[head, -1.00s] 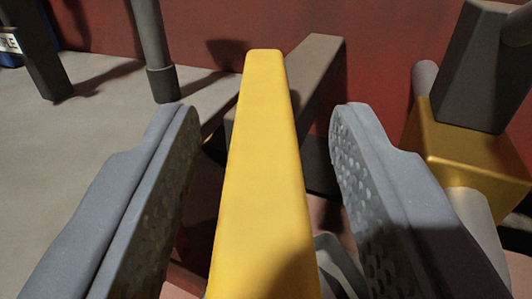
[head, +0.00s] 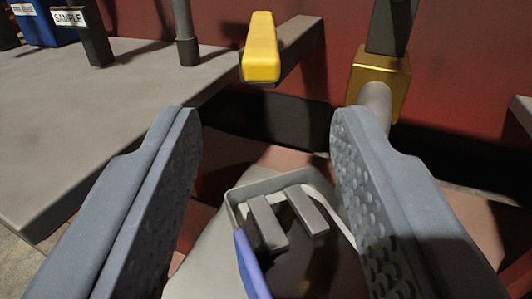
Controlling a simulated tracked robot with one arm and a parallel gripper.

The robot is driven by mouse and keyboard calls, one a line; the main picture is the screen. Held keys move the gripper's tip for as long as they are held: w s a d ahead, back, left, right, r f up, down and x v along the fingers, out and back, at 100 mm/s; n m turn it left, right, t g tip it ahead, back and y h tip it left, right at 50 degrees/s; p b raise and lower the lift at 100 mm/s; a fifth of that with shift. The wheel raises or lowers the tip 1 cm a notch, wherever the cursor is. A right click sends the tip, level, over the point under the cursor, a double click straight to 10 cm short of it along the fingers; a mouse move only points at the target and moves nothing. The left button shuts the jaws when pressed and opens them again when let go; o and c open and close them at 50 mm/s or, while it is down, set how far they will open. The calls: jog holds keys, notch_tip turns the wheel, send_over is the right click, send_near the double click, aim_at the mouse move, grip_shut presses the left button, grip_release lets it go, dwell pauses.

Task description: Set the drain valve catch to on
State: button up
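A yellow bar (head: 261,48) sits at the top centre, its near end toward me, joined to a dark grey beam (head: 300,42) behind it. To its right is a brass block (head: 379,82) with a dark upright piece (head: 391,25) on top and a grey pipe (head: 376,103) in front. No label shows which of these is the drain valve catch, and I cannot read an on mark. My gripper (head: 265,125) is open and empty. Its fingertips are below and nearer than the yellow bar, apart from it.
A grey bench top (head: 110,130) with a grey post (head: 186,35), a dark post labelled SAMPLE (head: 95,40) and a blue box (head: 38,25) lies at the left. A grey bin (head: 232,195) with grey blocks and a blue strip stands below. A red wall (head: 460,120) is behind.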

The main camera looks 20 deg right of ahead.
jog(key=shift+v, duration=0.85)
jog(key=shift+a+f, duration=0.1)
jog(key=shift+c, duration=0.3)
